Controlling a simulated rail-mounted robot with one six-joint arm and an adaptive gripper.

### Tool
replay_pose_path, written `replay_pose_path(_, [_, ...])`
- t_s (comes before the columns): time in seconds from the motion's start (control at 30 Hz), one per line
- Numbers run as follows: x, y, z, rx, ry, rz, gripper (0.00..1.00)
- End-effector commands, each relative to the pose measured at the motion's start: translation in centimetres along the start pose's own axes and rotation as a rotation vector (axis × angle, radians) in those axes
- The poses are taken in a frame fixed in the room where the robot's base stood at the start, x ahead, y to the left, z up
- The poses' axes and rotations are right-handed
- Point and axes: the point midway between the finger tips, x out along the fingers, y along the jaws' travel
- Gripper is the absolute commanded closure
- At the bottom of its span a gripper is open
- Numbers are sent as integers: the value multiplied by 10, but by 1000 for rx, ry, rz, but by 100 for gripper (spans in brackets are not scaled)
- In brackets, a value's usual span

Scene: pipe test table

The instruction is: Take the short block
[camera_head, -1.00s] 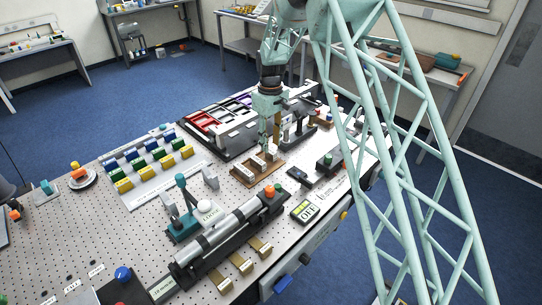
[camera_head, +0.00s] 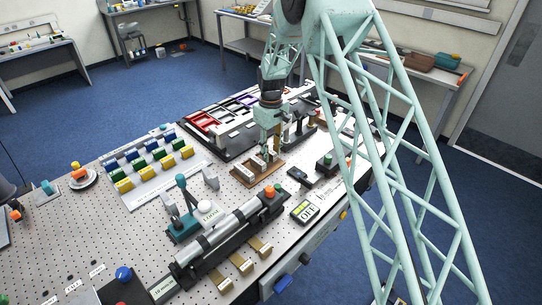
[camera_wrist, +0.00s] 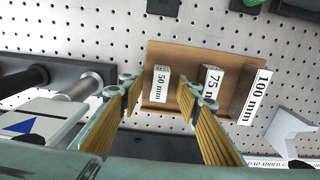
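The short block, labelled 50 mm (camera_wrist: 160,86), stands in a brown tray (camera_wrist: 157,50) in the wrist view. Two taller white blocks, 75 mm (camera_wrist: 211,82) and 100 mm (camera_wrist: 257,95), stand to its right in the same tray. My gripper (camera_wrist: 158,92) is open, with one ribbed finger on each side of the 50 mm block in the picture. I cannot tell whether either finger touches it. The right finger appears close to the 75 mm block. In the head view, my gripper (camera_head: 265,152) points down over the brown tray (camera_head: 243,181), hiding part of the blocks.
A dark fixture with grey cylinders (camera_wrist: 85,84) lies left of the tray in the wrist view. In the head view, a long grey pipe (camera_head: 222,237) lies in front. A rack of coloured blocks (camera_head: 150,170) stands left, and red and purple bins (camera_head: 205,121) sit behind.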

Motion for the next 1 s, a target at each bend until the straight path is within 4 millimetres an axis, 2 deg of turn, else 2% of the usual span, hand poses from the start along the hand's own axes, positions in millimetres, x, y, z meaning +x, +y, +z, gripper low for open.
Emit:
replay_pose_path(0.57, [1, 0, 0, 0, 0, 0, 70])
replay_pose_path(0.87, [1, 0, 0, 0, 0, 0, 98])
replay_pose_path(1.0, [1, 0, 0, 0, 0, 0, 98])
